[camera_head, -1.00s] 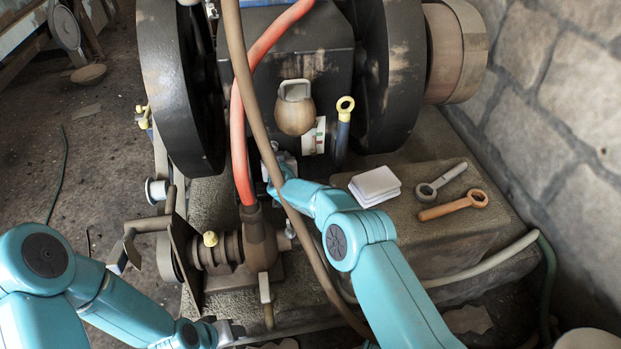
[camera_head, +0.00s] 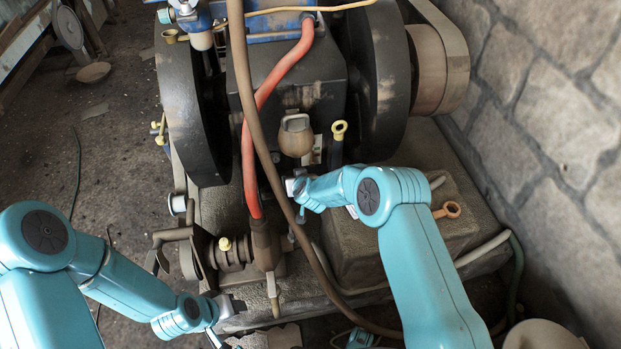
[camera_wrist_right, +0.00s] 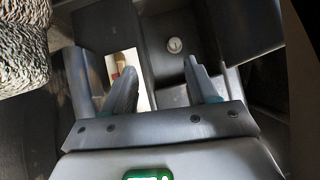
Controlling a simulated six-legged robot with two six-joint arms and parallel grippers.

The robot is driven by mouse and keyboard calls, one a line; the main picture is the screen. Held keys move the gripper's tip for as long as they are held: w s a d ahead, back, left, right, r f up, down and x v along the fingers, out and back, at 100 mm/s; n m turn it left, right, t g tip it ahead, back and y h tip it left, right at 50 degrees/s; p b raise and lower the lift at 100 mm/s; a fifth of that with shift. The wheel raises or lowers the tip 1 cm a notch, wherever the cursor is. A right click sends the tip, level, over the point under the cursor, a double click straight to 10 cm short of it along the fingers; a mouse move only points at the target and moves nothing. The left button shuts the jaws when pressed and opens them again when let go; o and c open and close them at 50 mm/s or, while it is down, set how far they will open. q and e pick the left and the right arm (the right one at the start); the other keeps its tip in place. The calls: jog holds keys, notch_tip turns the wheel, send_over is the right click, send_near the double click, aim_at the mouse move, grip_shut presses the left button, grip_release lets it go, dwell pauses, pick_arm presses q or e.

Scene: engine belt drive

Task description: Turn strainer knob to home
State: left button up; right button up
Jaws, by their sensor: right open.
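My right gripper (camera_head: 291,188) is in front of the lower engine block in the head view, below the brown bulb-shaped cup. In the right wrist view the gripper (camera_wrist_right: 163,82) is open with nothing between its fingers. A small pale round knob (camera_wrist_right: 174,45) shows beyond the fingertips, apart from them; I cannot tell whether it is the strainer knob. A white plate with a red mark (camera_wrist_right: 122,66) shows partly behind the left finger. In the head view a white dial strip (camera_head: 313,152) is partly hidden beside the cup. My left gripper (camera_head: 225,308) is low at the left, its fingers unclear.
A red hose (camera_head: 252,150) and a brown hose (camera_head: 243,80) run down in front of the engine, close to my right gripper. Black flywheels (camera_head: 190,115) flank it. A yellow-ringed handle (camera_head: 339,130) stands right of the cup. An orange wrench (camera_head: 449,210) lies on the block.

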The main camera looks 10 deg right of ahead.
jog(key=s+d+r+g+p, duration=0.2)
jog(key=s+r+p, duration=0.5)
jog(key=s+p, duration=0.3)
jog(key=shift+s+d+r+g+y+p, duration=0.25)
jog(key=shift+s+g+y+p, duration=0.05)
jog(key=shift+s+g, duration=0.1)
